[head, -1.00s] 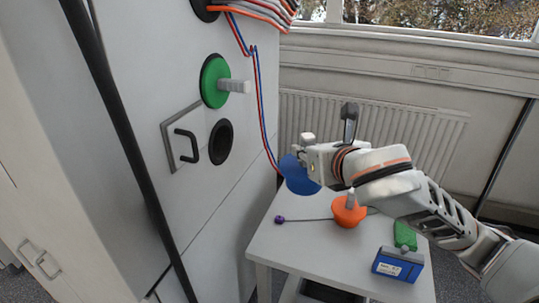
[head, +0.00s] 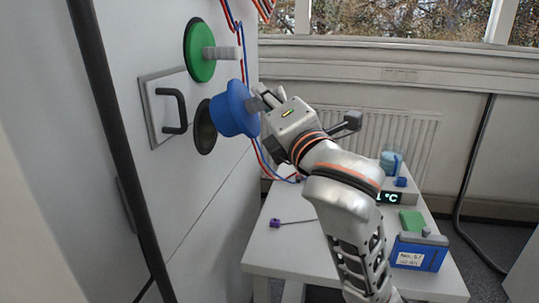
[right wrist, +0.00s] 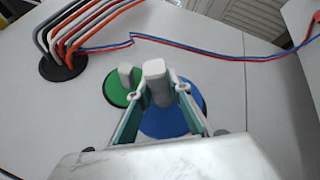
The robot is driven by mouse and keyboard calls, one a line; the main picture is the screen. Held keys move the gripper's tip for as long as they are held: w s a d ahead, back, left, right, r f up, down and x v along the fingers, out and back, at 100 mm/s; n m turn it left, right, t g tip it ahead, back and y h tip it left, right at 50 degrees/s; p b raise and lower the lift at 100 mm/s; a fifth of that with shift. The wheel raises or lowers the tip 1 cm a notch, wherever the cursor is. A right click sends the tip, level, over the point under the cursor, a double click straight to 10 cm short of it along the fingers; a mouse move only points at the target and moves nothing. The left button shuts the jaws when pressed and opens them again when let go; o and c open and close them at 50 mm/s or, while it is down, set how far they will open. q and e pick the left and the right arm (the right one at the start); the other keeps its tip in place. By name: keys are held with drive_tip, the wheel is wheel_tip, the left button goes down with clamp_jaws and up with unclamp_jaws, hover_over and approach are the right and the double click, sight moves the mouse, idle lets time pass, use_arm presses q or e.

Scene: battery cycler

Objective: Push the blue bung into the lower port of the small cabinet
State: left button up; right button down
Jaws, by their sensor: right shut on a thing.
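The blue bung (head: 234,108) is held up against the cabinet front (head: 190,205), just to the right of the dark lower port (head: 205,128) and partly overlapping it in the head view. I cannot tell whether its tip has entered the port. My right gripper (head: 262,100) is shut on the bung's grey handle. In the right wrist view the handle stands between the fingers (right wrist: 161,95), with the blue disc (right wrist: 165,122) behind it. A green bung (head: 200,52) with a grey handle sits in the port above. My left gripper is not in view.
A metal plate with a black handle (head: 172,110) is left of the port. Red and blue cables (head: 263,160) hang down at the cabinet's right edge. A white table (head: 290,245) holds a blue battery box (head: 418,252), a green block (head: 412,221) and a purple-ended rod (head: 276,223).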

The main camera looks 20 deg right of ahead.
use_arm(q)
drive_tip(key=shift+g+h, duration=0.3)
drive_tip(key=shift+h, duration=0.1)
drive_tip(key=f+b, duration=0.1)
drive_tip(key=b, duration=0.1)
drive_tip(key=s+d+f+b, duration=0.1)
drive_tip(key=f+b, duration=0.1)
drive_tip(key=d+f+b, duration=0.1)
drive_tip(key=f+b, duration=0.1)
drive_tip(key=b, duration=0.1)
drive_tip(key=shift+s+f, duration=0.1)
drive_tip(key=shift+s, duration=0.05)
use_arm(e)
drive_tip(key=w+f+m+t+h, duration=0.1)
drive_tip(key=w+f+m+h, duration=0.3)
drive_tip(key=f, duration=0.4)
drive_tip(key=shift+w+m+t, duration=0.4)
drive_tip(key=shift+w+m, duration=0.5)
drive_tip(key=shift+m, duration=0.2)
use_arm(q)
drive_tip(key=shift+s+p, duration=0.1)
drive_tip(key=shift+p, duration=0.25)
use_arm(e)
drive_tip(key=shift+a+r, duration=0.1)
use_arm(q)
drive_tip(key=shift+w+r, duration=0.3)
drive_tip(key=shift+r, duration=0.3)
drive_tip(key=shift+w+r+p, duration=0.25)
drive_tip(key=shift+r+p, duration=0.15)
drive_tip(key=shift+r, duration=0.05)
